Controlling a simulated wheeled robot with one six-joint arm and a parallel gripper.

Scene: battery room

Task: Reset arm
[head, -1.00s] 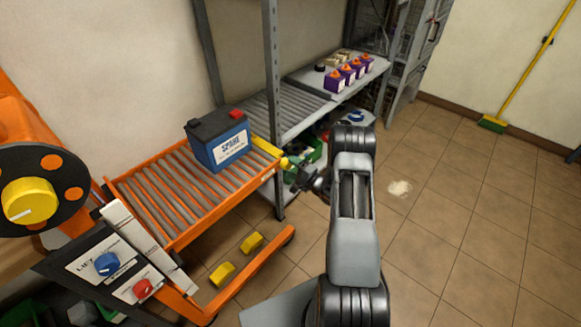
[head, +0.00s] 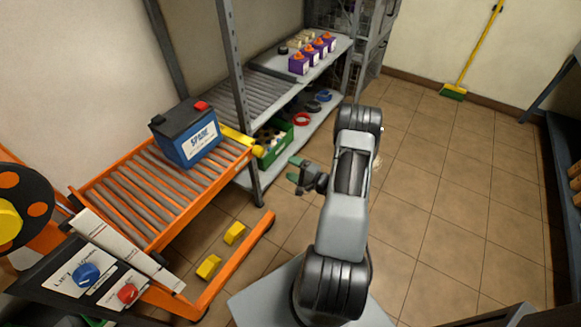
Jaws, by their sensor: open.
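My arm rises from the bottom centre of the head view and folds at its dark upper joint. My gripper (head: 294,176) is at the left side of the arm, in the air over the floor. It is open, with nothing seen between its fingers. It is apart from the orange roller cart (head: 93,188) on its left. A blue battery (head: 190,135) with a dark top, a red terminal cover and a "SPARE" label sits upright on the cart's rollers. A yellow bar (head: 243,140) lies at the cart's far end, by the shelf.
A grey shelf rack (head: 232,65) stands behind, with several purple bottles (head: 299,64) on top and a green crate (head: 275,143) below. The cart's panel has a blue knob (head: 87,275) and a red knob (head: 128,293). Tiled floor (head: 440,190) is clear to the right. A broom (head: 453,92) leans at the back wall.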

